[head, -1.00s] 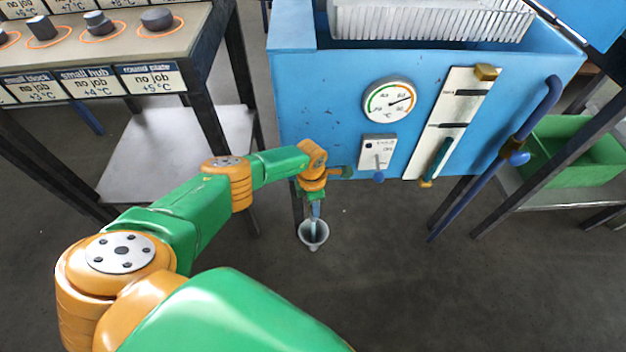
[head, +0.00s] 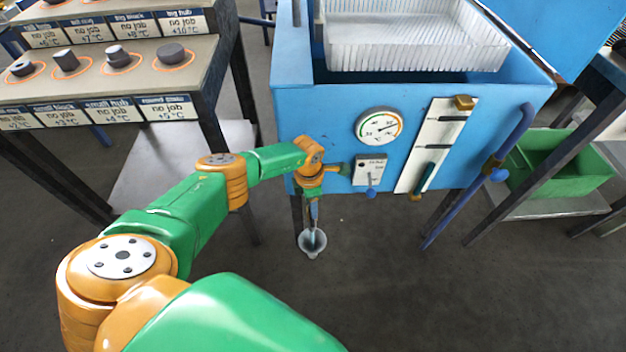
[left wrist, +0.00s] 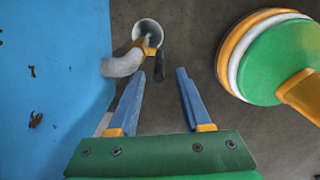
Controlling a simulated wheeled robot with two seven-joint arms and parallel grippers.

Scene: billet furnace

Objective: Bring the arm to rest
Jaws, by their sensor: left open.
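My left arm reaches in from the left in the head view. Its gripper (head: 314,212) hangs pointing down in front of the lower left part of the blue tank (head: 330,115). A grey funnel (head: 312,243) lies below the gripper in the head view. The funnel (left wrist: 147,32) also shows past the fingertips in the left wrist view, beside a pale bent pipe (left wrist: 122,65). My right gripper is not in view.
The tank front carries a round gauge (head: 379,126), a small switch box (head: 370,169) and a white slotted panel (head: 436,145). A clear ribbed basket (head: 415,40) sits at the tank top. A bench (head: 120,80) with labelled pucks stands left; a green bin (head: 565,165) stands right. Floor in front is clear.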

